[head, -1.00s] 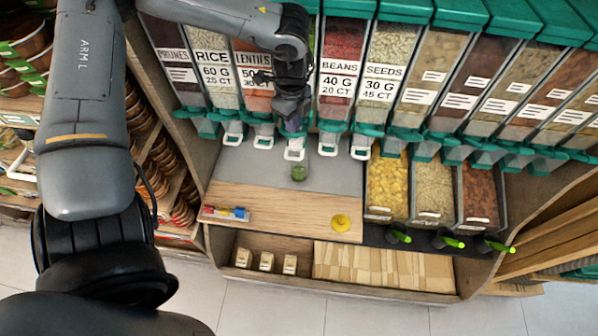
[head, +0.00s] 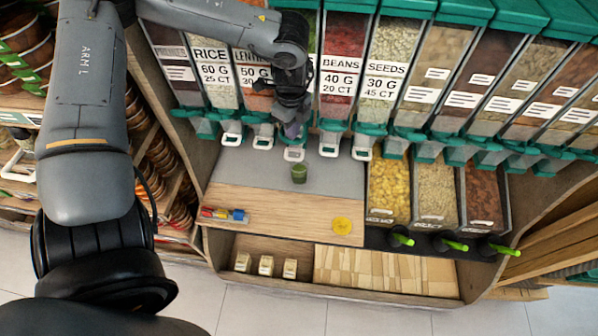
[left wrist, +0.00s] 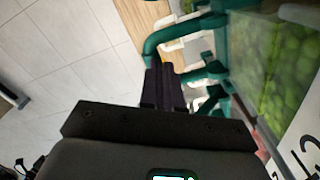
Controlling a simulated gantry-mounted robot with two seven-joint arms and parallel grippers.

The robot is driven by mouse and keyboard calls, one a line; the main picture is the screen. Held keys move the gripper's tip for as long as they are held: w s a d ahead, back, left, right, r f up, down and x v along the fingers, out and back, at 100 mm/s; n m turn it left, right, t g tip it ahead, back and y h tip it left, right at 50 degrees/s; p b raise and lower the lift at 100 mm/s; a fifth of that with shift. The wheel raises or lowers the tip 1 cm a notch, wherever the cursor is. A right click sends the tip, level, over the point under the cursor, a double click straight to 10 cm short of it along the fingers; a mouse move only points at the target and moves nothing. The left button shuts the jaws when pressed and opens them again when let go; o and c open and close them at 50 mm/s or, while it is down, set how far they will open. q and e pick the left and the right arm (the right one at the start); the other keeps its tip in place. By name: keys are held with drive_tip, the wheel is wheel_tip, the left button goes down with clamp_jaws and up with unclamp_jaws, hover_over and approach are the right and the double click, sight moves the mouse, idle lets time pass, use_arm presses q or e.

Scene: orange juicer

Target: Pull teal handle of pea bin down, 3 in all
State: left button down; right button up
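The pea bin (left wrist: 288,75), with green peas behind its clear front, shows in the left wrist view. In the head view it stands between the lentils and beans bins, mostly hidden by my left arm. Its teal handle (left wrist: 185,27) curves past my fingertips in the left wrist view. My left gripper (head: 292,130) is at the bin's lower front in the head view. Its dark fingers (left wrist: 164,82) are close together and overlap the handle in the picture; I cannot tell whether they grip or only touch it. A small green cup (head: 299,173) stands below the spout. My right gripper is not in view.
Neighbouring bins, such as beans (head: 342,75) and lentils (head: 252,80), have similar teal handles close on both sides. A wooden board (head: 270,208) holds colored items (head: 223,215) and a yellow disc (head: 342,225). Open trays (head: 388,190) stand to the right.

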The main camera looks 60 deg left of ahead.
use_arm(q)
wheel_tip(320, 180, up, 6)
drive_tip(key=p, duration=0.3)
drive_tip(key=shift+w+a+r+p, duration=0.2)
drive_tip(key=shift+w+a+p, duration=0.1)
drive_tip(key=shift+a+p, duration=0.05)
drive_tip(key=shift+f, duration=0.15)
idle(0.7)
